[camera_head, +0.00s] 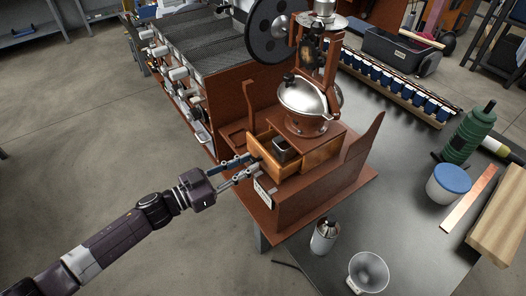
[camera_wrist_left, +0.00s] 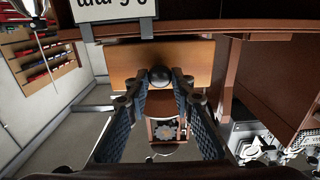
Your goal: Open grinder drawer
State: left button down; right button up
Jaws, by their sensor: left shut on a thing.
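The grinder (camera_head: 309,97) stands on a reddish-brown base at the table's near left edge, with a silver dome and a large dark wheel. Its wooden drawer (camera_head: 262,150) is pulled partway out toward my left gripper, and a dark square cup (camera_head: 285,149) shows inside it. My left gripper (camera_head: 250,163) is at the drawer front, its fingers shut on the round black knob (camera_wrist_left: 159,76). In the left wrist view the wooden drawer front (camera_wrist_left: 196,62) lies right behind the knob. My right gripper is not in view.
A white funnel cup (camera_head: 368,272), a small metal canister (camera_head: 324,236), a blue-lidded tub (camera_head: 449,183) and a green bottle (camera_head: 468,132) stand on the grey table. Open floor lies at left.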

pick_arm(q)
jog(key=v, duration=0.5)
jog(key=shift+p, duration=0.3)
jog(key=c, duration=1.7)
grip_release()
jog(key=shift+o, duration=0.2)
jog(key=v, duration=1.2)
